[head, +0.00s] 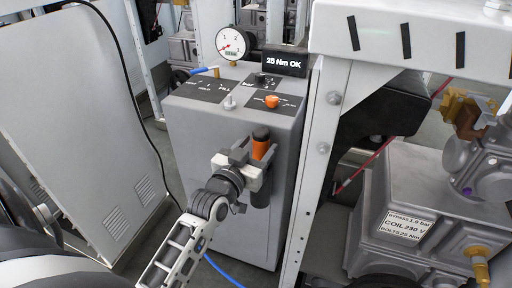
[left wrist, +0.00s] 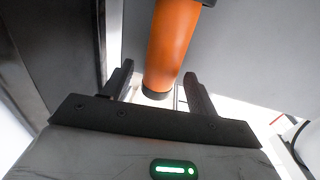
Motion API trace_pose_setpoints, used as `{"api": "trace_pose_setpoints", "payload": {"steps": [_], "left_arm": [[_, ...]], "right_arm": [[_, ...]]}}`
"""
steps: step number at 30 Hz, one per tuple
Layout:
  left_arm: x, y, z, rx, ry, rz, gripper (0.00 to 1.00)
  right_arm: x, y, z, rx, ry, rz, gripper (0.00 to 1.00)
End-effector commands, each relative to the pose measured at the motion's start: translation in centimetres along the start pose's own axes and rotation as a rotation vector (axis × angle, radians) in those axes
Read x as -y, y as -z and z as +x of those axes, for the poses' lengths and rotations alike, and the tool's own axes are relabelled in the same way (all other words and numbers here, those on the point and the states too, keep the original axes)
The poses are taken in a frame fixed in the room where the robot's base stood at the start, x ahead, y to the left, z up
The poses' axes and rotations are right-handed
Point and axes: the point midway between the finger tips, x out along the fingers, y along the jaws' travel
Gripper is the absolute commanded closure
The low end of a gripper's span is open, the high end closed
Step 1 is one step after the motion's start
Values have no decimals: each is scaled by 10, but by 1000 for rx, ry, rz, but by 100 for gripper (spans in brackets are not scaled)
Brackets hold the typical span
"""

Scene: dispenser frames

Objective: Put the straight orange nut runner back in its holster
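The straight orange nut runner (head: 261,150) stands roughly upright at the front of the grey dispenser cabinet, with a dark cap on top. A dark holster (head: 261,195) shows right below it on the cabinet front. The gripper hides where they meet, so I cannot tell how deep the tool sits. My left gripper (head: 252,163) is at the tool's body. In the left wrist view, the nut runner (left wrist: 172,45) lies between the two dark fingers (left wrist: 160,88), with gaps visible on both sides, so the gripper looks open. My right gripper is not in view.
The grey cabinet (head: 190,130) carries a pressure gauge (head: 231,43), a display reading "25 Nm OK" (head: 285,63) and an orange knob (head: 272,101). A white frame post (head: 318,150) stands close on the right. Grey valve units (head: 410,200) are beyond it. A blue hose (head: 222,271) runs low in front.

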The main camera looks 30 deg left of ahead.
Motion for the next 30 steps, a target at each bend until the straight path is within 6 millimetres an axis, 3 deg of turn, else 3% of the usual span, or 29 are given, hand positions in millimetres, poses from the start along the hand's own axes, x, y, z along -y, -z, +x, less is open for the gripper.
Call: {"api": "trace_pose_setpoints", "payload": {"steps": [7,15,21,30], "left_arm": [[0,0,-18,1,0,0,42],[0,-1,-76,4,0,1,42],[0,0,-108,1,0,0,42],[-8,-5,-121,24,-21,-7,42]], "right_arm": [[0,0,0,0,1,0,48],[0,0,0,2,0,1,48],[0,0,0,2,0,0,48],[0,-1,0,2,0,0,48]]}}
